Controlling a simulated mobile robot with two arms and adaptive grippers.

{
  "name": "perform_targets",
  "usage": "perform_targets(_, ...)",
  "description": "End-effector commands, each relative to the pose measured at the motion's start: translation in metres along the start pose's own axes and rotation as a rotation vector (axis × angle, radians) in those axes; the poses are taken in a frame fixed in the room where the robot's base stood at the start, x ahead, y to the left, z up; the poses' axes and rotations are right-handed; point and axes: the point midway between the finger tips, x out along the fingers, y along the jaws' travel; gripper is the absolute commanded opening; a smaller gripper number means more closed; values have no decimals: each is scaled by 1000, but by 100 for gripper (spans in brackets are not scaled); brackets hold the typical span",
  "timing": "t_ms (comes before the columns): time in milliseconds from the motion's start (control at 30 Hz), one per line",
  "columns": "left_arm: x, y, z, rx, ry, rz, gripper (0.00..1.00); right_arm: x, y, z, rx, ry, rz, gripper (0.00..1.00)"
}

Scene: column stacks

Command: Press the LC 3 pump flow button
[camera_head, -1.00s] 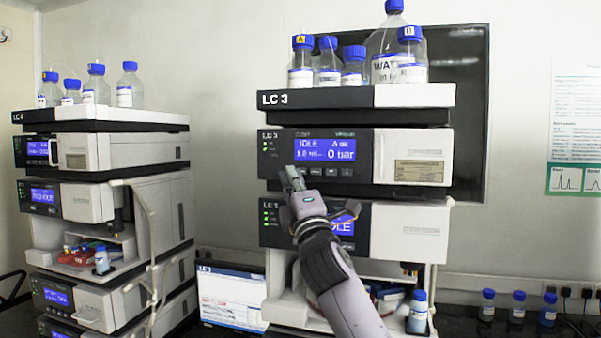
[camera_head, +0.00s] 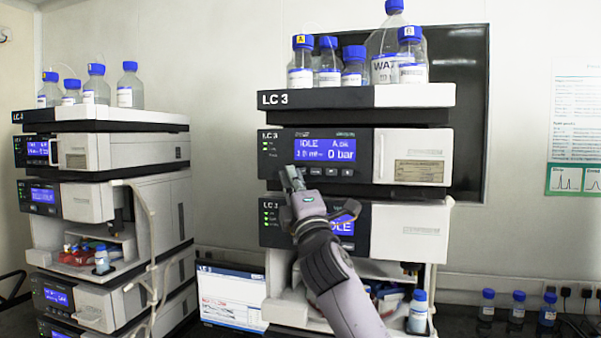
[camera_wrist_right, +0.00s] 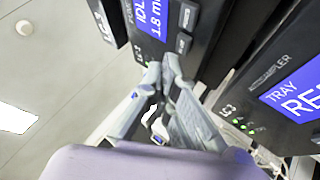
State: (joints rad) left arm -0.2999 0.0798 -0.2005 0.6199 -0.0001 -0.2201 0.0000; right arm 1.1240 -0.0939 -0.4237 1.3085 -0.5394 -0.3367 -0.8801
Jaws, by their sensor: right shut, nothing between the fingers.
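The LC 3 pump (camera_head: 411,150) is the module under the top bottle tray of the right stack. A row of small dark buttons (camera_head: 332,172) lies under the display. My right gripper (camera_head: 293,174) is shut and empty, with its tips at the lower left of the display, by the left end of that row. In the right wrist view the shut tips (camera_wrist_right: 163,70) are close to the pump panel, near two visible buttons (camera_wrist_right: 183,43). Whether they touch a button I cannot tell. My left gripper is not in view.
Below the pump is another LC 3 module (camera_head: 411,230), its display partly hidden by my right gripper. Bottles with blue caps (camera_head: 355,68) stand on top of the stack. Another stack, LC 4 (camera_head: 84,202), stands at left.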

Motion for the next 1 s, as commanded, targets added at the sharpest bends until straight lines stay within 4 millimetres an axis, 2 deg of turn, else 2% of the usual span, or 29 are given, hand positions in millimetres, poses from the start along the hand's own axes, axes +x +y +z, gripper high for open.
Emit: perform_targets(1000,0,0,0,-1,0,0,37,7,-4,5,0,0,0,0)
